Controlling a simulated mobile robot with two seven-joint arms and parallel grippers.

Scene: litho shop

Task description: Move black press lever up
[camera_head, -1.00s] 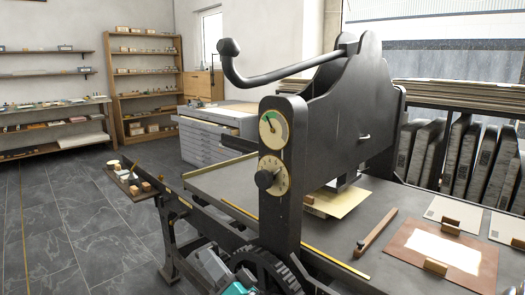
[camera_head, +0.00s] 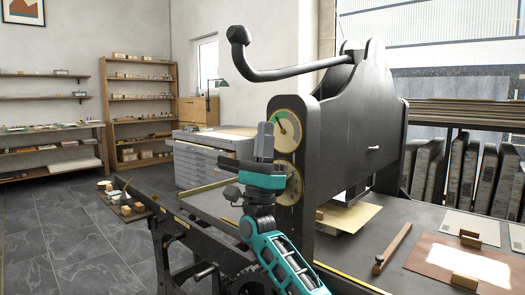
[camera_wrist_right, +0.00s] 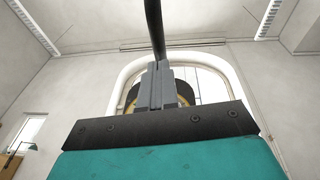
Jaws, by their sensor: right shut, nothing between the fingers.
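The black press lever (camera_head: 285,73) is a curved bar with a knob at its left end. It reaches left from the top of the black press (camera_head: 345,130). My right gripper (camera_head: 265,130) is shut and empty. It points upward below the lever, in front of the press post with its two dials, and partly hides the lower dial (camera_head: 288,184). In the right wrist view, the shut fingers (camera_wrist_right: 155,70) point up toward the lever (camera_wrist_right: 154,28), which passes above them; whether they touch is unclear, but the head view shows a gap. My left gripper is not in view.
The press bed (camera_head: 400,235) holds a wooden-handled tool (camera_head: 393,248) and a brown board (camera_head: 455,262) at right. A small tray of blocks (camera_head: 122,203) juts out at left. A grey drawer cabinet (camera_head: 205,165) stands behind. The air around the lever's knob looks free.

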